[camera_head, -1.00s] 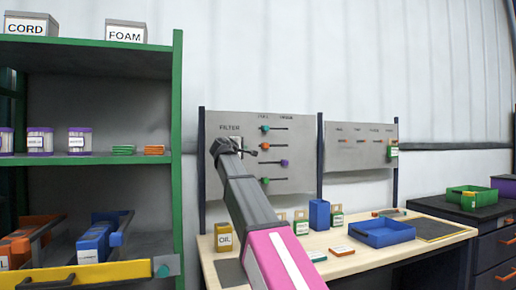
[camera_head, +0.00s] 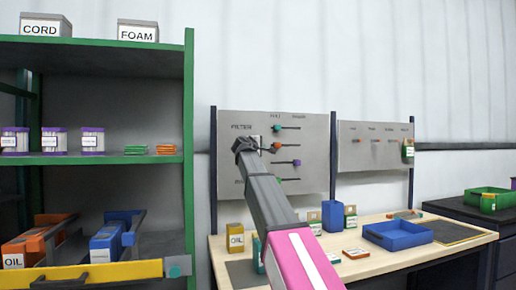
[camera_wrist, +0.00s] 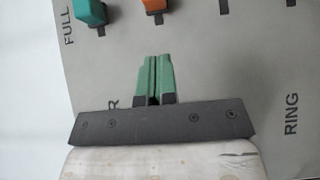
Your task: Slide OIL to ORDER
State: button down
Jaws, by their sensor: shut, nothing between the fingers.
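A grey panel (camera_head: 225,125) on the wall carries several horizontal sliders with a teal knob (camera_head: 277,128), an orange knob (camera_head: 277,146), a purple knob (camera_head: 297,162) and a green knob (camera_head: 277,180). I cannot read OIL or ORDER on it; most labels are too small or covered. My gripper (camera_head: 272,149) is in front of the panel's left half, beside the orange knob. In the wrist view, my gripper's green fingers (camera_wrist: 155,62) are together and empty, covering part of a label ending in R. The teal knob (camera_wrist: 90,12) and orange knob (camera_wrist: 153,5) show beyond them.
A yellow OIL box (camera_head: 235,237) stands on the workbench, and an orange bin (camera_head: 22,247) marked OIL is on the green shelf (camera_head: 188,120). The bench also holds a blue tray (camera_head: 398,236). A second panel (camera_head: 365,160) hangs to the right.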

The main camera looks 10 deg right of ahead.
aim_at(275, 146)
jog(key=shift+w+d, duration=0.6)
jog(key=shift+d, duration=0.35)
jog(key=shift+w+d, duration=0.6)
jog(key=shift+d, duration=0.4)
jog(key=shift+w+d, duration=0.6)
jog(key=shift+d, duration=0.35)
jog(key=d, duration=0.3)
jog(key=w+d, duration=0.1)
jog(key=d, duration=0.3)
jog(key=w+d, duration=0.1)
jog(key=d, duration=0.3)
jog(key=shift+w+d, duration=0.15)
jog(key=shift+d, duration=0.05)
jog(key=shift+a, duration=0.1)
